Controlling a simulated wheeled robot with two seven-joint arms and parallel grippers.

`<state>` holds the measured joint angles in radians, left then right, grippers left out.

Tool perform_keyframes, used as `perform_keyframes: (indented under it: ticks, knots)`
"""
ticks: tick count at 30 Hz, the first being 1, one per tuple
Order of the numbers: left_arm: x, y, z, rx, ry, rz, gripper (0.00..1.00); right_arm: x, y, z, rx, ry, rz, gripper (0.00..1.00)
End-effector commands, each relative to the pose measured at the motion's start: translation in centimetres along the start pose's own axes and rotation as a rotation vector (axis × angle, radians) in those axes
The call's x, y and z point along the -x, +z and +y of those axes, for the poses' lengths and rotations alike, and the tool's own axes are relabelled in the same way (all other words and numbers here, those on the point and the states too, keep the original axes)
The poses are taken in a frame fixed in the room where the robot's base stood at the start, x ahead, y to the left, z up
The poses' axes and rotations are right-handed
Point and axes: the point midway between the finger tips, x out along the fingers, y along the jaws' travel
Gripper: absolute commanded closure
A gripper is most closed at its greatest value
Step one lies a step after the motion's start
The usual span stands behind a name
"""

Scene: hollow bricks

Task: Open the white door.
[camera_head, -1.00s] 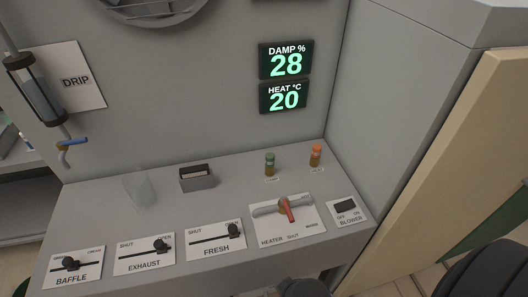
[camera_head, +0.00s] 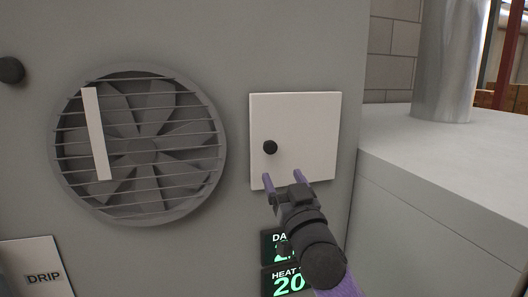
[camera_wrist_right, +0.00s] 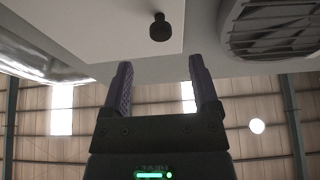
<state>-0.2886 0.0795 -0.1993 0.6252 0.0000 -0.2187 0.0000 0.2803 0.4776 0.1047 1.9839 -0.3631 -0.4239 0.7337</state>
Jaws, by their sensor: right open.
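The white door (camera_head: 310,125) is a small square panel on the grey wall, right of the fan, and it looks closed. Its round black knob (camera_head: 270,147) sits near its left edge. In the wrist view the door (camera_wrist_right: 95,22) and its knob (camera_wrist_right: 160,28) show beyond the fingertips. My right gripper (camera_head: 282,178) is open with purple fingers, just below the knob at the door's lower edge. It also shows open and empty in the wrist view (camera_wrist_right: 158,85), apart from the knob. My left gripper is not in view.
A round fan grille (camera_head: 140,145) with a pale strip across it is left of the door. Below are the green-lit displays (camera_head: 288,282), partly hidden by my right arm. A DRIP sign (camera_head: 40,272) is at lower left. A grey cabinet (camera_head: 450,180) with a metal duct (camera_head: 448,60) stands at right.

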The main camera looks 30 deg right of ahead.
Motion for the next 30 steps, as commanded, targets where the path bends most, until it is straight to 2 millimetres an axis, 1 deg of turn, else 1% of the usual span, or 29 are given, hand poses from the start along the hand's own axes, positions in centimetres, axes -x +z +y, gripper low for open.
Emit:
perform_keyframes:
  ticks: [2, 6, 10, 12, 15, 23, 26, 27, 29, 30]
  knots:
    - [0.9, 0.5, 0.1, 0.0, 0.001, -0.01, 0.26, -1.7, -0.4, 0.1, 0.002, 0.003, 0.0, 0.22]
    - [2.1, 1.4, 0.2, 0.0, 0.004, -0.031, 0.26, -5.4, -0.4, 0.1, 0.001, 0.003, -0.002, 0.22]
    - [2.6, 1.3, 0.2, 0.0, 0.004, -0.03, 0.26, -7.7, -0.2, 0.0, 0.0, 0.002, -0.003, 0.22]
    - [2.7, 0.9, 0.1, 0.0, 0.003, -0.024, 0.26, -8.4, -0.1, 0.0, 0.0, 0.003, -0.004, 0.22]
    - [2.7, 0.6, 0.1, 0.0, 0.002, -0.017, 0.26, -9.0, 0.0, 0.0, 0.0, 0.001, -0.004, 0.22]
    - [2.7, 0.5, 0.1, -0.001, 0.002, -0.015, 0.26, -9.1, 0.1, 0.0, 0.002, 0.001, -0.005, 0.22]
    - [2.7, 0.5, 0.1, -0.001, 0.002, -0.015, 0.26, -9.1, 0.1, 0.0, 0.002, 0.001, -0.005, 0.41]
    - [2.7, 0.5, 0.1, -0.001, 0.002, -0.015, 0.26, -9.1, 0.1, 0.0, 0.002, 0.001, -0.005, 0.5]
    - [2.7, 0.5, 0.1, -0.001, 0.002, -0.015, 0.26, -9.1, 0.1, 0.0, 0.002, 0.001, -0.005, 0.63]
    - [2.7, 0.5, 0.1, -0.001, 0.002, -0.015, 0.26, -9.1, 0.1, 0.0, 0.002, 0.001, -0.005, 0.71]
